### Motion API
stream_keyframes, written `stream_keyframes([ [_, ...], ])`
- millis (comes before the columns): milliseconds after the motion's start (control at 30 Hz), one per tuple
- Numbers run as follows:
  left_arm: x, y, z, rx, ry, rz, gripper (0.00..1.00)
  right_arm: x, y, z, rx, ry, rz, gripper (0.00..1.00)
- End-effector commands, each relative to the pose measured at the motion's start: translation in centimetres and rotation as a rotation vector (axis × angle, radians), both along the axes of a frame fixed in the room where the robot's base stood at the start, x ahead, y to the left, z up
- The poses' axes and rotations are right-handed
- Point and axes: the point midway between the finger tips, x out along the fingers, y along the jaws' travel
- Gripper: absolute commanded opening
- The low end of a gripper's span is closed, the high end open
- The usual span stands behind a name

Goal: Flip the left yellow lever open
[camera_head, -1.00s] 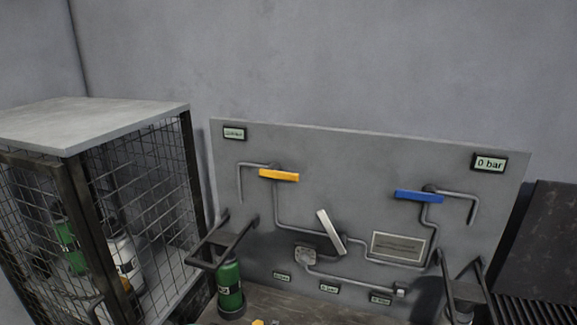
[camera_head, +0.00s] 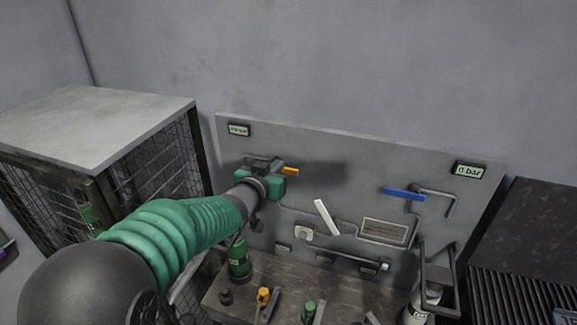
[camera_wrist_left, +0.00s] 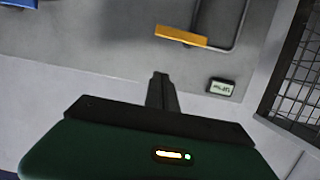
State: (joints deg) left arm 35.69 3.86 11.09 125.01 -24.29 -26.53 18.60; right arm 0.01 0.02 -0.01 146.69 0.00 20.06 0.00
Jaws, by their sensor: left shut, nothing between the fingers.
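The yellow lever (camera_head: 290,171) is on the left of the grey panel (camera_head: 330,150). In the head view my left gripper (camera_head: 264,164) covers most of it, and only its right end shows. In the left wrist view the yellow lever (camera_wrist_left: 181,36) shows whole, joined to a grey pipe. There my left gripper (camera_wrist_left: 160,78) is shut and empty, its fingertips apart from the lever in the picture. My right gripper is not in view.
A blue lever (camera_head: 404,194) and a white lever (camera_head: 326,217) are on the same panel. A mesh cage (camera_head: 150,160) stands at the left. A green bottle (camera_head: 239,260) stands below my arm. Small valves (camera_head: 263,296) lie on the bench in front.

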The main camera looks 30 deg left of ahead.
Motion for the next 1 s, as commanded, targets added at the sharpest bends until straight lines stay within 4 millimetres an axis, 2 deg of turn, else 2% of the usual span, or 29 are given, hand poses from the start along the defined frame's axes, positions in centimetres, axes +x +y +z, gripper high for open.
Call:
stream_keyframes([
  [167, 2.7, 0.6, -0.5, -0.003, 0.002, 0.0, 0.0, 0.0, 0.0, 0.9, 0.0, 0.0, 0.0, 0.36],
  [467, 9.0, 2.0, -2.0, -0.002, 0.005, -0.002, 0.0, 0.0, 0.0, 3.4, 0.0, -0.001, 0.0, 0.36],
  [600, 8.9, 2.1, -4.5, -0.002, 0.006, 0.0, 0.0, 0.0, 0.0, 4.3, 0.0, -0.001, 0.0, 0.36],
  [700, 8.9, 2.1, -5.6, -0.001, 0.004, 0.0, 0.0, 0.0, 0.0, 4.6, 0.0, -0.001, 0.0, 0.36],
  [1000, 8.9, 2.1, -6.4, 0.001, 0.001, 0.0, 0.0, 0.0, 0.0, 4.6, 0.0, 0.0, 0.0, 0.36],
])
